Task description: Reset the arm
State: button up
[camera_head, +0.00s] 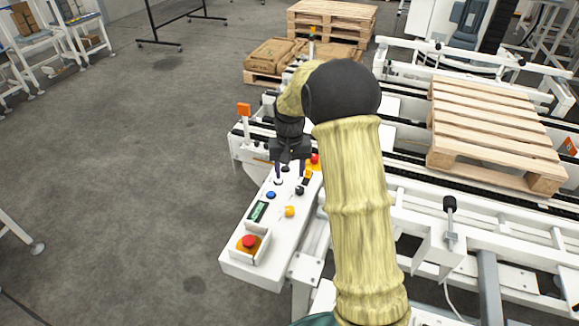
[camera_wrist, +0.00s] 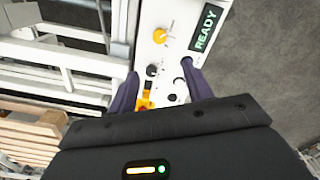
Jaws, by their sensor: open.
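My gripper (camera_head: 291,172) is at the far end of the white control panel (camera_head: 240,262), close over its knobs. It is open, with nothing seen between its fingers. In the wrist view the two dark fingers of my gripper (camera_wrist: 157,92) are spread apart over the panel. A black knob (camera_wrist: 152,71) and a yellow switch (camera_wrist: 147,97) show between or near them. The wrist view also shows a display (camera_wrist: 206,28) reading READY. My arm, in a yellow sleeve, reaches over the panel's right side and hides part of the conveyor behind it.
The panel carries a red emergency button (camera_head: 249,242), a blue button (camera_head: 271,195), a yellow knob (camera_head: 290,211) and a red button (camera_head: 315,159). A wooden pallet (camera_head: 490,125) lies on the white conveyor at the right. Stacked pallets (camera_head: 332,14) stand behind.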

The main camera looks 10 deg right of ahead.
jog(key=shift+r, duration=0.65)
jog(key=shift+w, duration=0.1)
jog(key=s+r+t+p, duration=0.1)
jog(key=s+r, duration=0.3)
jog(key=s, duration=0.8)
jog(key=s+r+n+t+p, duration=0.1)
jog(key=s+r+p, duration=0.2)
jog(key=s, duration=0.9)
jog(key=shift+d+r+t+p, duration=0.15)
jog(key=shift+r+t+p, duration=0.2)
jog(key=shift+p, duration=0.4)
jog(key=shift+r, duration=0.1)
jog(key=shift+w, duration=0.1)
